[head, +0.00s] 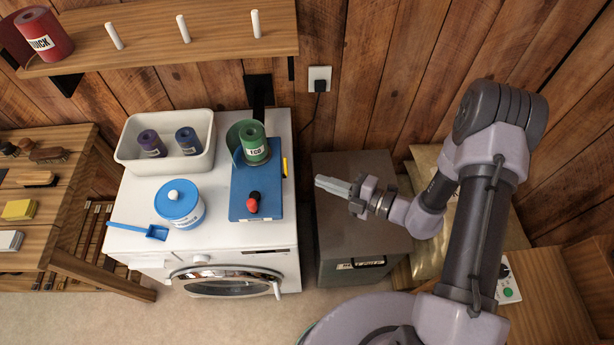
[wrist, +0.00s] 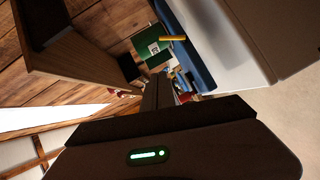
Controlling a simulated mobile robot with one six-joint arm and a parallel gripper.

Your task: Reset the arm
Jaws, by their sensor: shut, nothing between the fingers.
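My gripper (head: 334,187) is in the air in the head view, right of the white washing machine and over the dark grey box. Its fingers are together and point left, with nothing between them. My arm comes from the lower right and bends at a high elbow before reaching the gripper. In the wrist view the dark fingers (wrist: 158,92) show near the middle, close together and empty. Beyond them are a green roll (wrist: 150,50) and a blue device, seen sideways.
The washing machine (head: 222,262) carries a white bin (head: 128,155), a blue-lidded tub (head: 180,204), a blue scoop (head: 150,231) and a blue device (head: 264,205) holding a green roll (head: 252,140). A grey box (head: 350,232) stands below my gripper. A wooden shelf (head: 210,42) overhangs the machine.

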